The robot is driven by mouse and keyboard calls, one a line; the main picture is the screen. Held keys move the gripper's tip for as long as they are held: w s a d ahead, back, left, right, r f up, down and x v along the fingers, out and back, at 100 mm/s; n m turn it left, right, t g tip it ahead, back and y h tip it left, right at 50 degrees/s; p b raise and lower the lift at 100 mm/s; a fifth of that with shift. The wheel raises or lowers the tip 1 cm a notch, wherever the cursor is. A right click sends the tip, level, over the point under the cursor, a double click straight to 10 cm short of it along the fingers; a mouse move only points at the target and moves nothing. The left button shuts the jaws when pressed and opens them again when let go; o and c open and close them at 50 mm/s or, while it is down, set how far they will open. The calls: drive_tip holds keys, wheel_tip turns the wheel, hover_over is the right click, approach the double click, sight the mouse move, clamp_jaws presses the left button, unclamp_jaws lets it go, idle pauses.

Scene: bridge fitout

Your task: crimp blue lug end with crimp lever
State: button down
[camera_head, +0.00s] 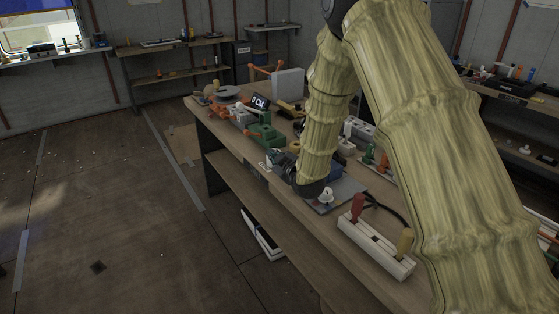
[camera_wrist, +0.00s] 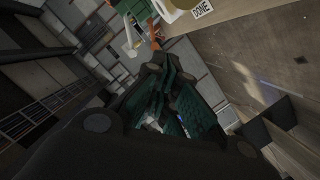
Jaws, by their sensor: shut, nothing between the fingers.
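My gripper (camera_head: 276,160) is low over the worktable's near edge in the head view, pointing left, partly hidden by my own wrist. In the wrist view my gripper (camera_wrist: 168,88) has its dark, green-padded fingers together, with nothing seen between them. A green bench tool (camera_head: 264,132) stands on the table just beyond my gripper. At the top of the wrist view are a green body (camera_wrist: 133,10) and an orange piece (camera_wrist: 155,36), which may be a lever. I cannot make out the blue lug end or surely tell which part is the crimp lever.
The worktable (camera_head: 290,205) is crowded along its back. A "0 CM" display (camera_head: 260,101) stands behind the green tool. A white block (camera_head: 375,245) with red and yellow handles is at the near right. A "DONE" label (camera_wrist: 202,9) shows in the wrist view. The floor at left is open.

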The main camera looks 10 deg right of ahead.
drive_tip(key=b+v, duration=0.2)
drive_tip(key=v, duration=0.8)
